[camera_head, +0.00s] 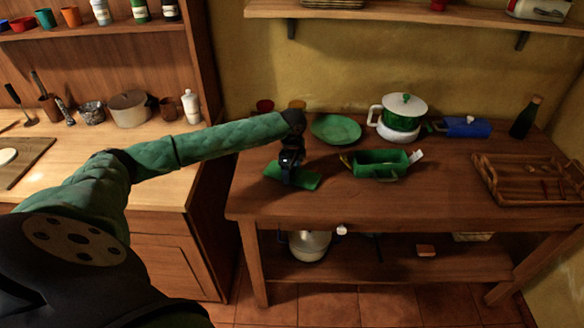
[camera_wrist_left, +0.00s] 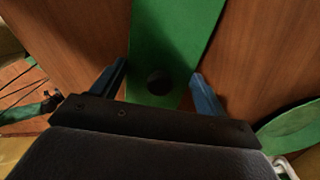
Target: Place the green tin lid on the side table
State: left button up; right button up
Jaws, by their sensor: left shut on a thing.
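The green tin lid (camera_head: 308,181) is a flat green rectangle at the left end of the brown wooden side table (camera_head: 420,195). In the left wrist view the lid (camera_wrist_left: 178,35) shows a round black knob. My left gripper (camera_head: 287,178) points down over the lid and is shut on it; in the wrist view its blue fingers (camera_wrist_left: 158,82) stand on either side of the lid. The lid is at or just above the tabletop; I cannot tell if it touches. My right gripper is not in view.
An open green tin (camera_head: 378,170) stands to the right of the lid. Behind are a green plate (camera_head: 335,128), a white and green pot (camera_head: 403,108), a blue object (camera_head: 466,127) and a dark bottle (camera_head: 525,118). A wooden tray (camera_head: 530,180) is at the right. The table's front middle is clear.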

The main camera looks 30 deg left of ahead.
pick_arm(q)
jog(key=shift+f, duration=0.15)
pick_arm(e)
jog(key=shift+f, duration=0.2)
pick_arm(q)
jog(key=shift+f, duration=0.1)
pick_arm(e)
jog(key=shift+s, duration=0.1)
pick_arm(q)
jog(key=o, duration=1)
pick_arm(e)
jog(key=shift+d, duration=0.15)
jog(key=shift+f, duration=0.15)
pick_arm(q)
jog(key=shift+r, duration=0.35)
notch_tip(320, 180, up, 12)
jog(key=b, duration=0.4)
jog(key=shift+f, duration=0.25)
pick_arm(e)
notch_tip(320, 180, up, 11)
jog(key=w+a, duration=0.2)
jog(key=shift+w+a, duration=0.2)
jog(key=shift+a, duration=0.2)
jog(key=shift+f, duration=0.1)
